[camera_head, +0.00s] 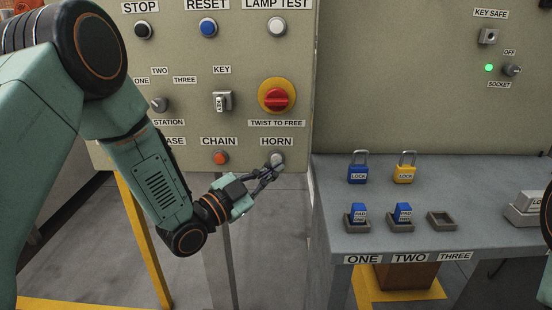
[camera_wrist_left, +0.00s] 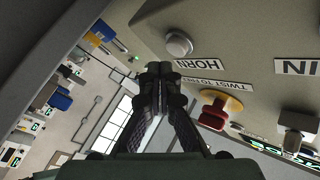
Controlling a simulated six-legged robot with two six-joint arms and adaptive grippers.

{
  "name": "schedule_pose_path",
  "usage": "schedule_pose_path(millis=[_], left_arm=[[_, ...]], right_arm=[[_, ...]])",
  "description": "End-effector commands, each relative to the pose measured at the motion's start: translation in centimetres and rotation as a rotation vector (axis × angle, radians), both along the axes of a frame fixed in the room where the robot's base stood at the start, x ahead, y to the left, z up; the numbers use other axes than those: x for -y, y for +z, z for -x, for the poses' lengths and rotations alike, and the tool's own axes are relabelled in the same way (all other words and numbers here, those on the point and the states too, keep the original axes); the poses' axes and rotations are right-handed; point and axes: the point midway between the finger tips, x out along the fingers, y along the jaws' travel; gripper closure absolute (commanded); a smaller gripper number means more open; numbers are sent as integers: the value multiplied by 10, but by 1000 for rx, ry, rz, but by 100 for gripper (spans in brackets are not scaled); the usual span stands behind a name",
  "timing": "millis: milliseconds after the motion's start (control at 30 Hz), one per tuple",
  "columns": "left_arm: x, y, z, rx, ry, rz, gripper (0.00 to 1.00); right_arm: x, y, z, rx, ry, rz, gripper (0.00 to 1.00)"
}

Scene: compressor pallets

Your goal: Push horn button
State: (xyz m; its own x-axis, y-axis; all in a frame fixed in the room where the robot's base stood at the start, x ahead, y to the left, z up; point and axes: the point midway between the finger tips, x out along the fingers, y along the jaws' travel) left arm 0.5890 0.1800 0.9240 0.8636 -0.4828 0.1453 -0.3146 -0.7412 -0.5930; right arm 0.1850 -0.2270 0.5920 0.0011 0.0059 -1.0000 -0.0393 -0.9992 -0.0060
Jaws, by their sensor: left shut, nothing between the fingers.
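The horn button (camera_head: 277,160) is a round grey-white button below the HORN label, at the lower right of the control panel (camera_head: 185,60). My left gripper (camera_head: 272,168) is shut and empty, its fingertips right at the button in the head view and partly covering it. In the left wrist view the horn button (camera_wrist_left: 179,44) shows in full beside its label, and the shut fingertips (camera_wrist_left: 167,70) appear just short of it. I cannot tell whether they touch it. My right gripper is not in view.
An orange CHAIN button (camera_head: 220,158) is to the left of the horn button, and a red twist knob (camera_head: 277,96) is above it. A grey bench (camera_head: 350,225) with a blue lock (camera_head: 358,172), a yellow lock (camera_head: 404,174) and small trays stands to the right.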

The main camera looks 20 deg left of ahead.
Motion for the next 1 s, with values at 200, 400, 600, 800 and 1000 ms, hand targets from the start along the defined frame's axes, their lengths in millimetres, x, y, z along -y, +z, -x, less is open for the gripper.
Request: schedule_pose_path(millis=[200, 400, 600, 800, 1000], left_arm=[[0, 0, 0, 0, 0, 0, 100], [0, 0, 0, 0, 0, 0, 100], [0, 0, -1, 0, 0, 0, 100], [-2, 0, -7, 1, 0, -2, 100], [-2, 0, -9, 0, -1, 0, 100]], right_arm=[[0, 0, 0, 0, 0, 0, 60], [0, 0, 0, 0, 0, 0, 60], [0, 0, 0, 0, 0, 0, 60], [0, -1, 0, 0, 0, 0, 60], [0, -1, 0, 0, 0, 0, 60]])
